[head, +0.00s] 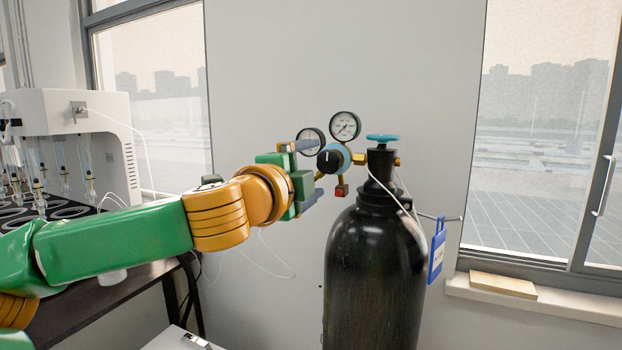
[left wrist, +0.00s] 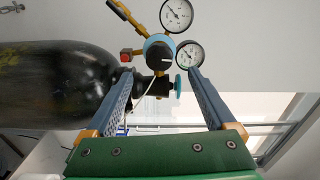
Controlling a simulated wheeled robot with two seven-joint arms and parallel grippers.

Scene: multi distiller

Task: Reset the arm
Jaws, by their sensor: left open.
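My left arm (head: 115,240), green and orange, reaches in from the left in the head view. My left gripper (head: 322,170) is open, its fingers pointing at the regulator on the black gas cylinder (head: 375,270). In the left wrist view the open fingers (left wrist: 162,78) stand apart, with the regulator's blue-rimmed knob (left wrist: 158,54) showing beyond and between them. That knob (head: 331,159) is just past the fingertips in the head view. Nothing is held; I cannot tell whether a finger touches the regulator. My right gripper is out of view.
Two round gauges (head: 345,126) and a teal valve wheel (head: 382,138) top the cylinder. A blue tag (head: 436,252) hangs on its right. A white distiller (head: 75,140) stands on a dark table (head: 130,288) at left. Bare wall lies behind.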

